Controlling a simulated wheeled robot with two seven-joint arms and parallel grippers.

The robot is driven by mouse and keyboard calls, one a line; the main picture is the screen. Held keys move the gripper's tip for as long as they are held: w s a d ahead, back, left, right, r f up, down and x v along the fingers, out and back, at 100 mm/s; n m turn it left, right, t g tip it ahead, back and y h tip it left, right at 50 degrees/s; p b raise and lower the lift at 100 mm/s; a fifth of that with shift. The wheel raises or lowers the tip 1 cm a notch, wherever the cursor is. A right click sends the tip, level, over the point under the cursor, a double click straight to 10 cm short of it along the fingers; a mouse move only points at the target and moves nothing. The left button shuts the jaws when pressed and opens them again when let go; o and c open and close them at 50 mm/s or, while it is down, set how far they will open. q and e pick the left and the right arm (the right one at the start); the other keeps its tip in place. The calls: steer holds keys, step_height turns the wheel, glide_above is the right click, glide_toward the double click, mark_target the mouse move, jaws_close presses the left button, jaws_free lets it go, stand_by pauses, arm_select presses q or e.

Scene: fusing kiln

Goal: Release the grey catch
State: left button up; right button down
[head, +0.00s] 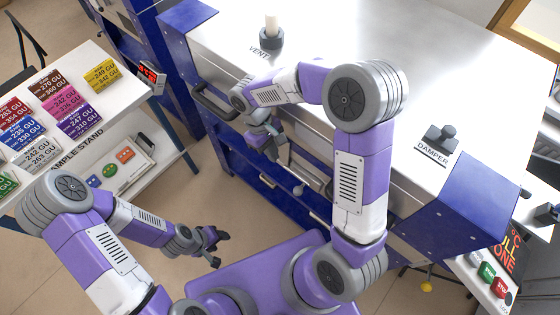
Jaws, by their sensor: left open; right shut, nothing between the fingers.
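The kiln's front is dark blue under a silver lid (300,45). A grey metal fitting (313,174) sits on the front below the lid edge, with a small round grey knob (299,190) beside it. It looks like the grey catch, but my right arm hides part of that area. My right gripper (272,151) is shut and empty, pointing down in front of the kiln, just left of the fitting and apparently apart from it. My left gripper (220,248) is open and empty, low over the floor in front of the kiln.
A dark handle (213,103) juts from the kiln's front at left. A vent plug (271,36) and a black damper knob (440,137) stand on the lid. The sample stand (105,140) with coloured blocks is at left. Floor (225,195) between is clear.

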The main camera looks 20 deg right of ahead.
steer(key=s+d+f+b, duration=0.3)
steer(key=s+f, duration=0.3)
steer(key=f, duration=0.3)
steer(key=shift+s, duration=0.1)
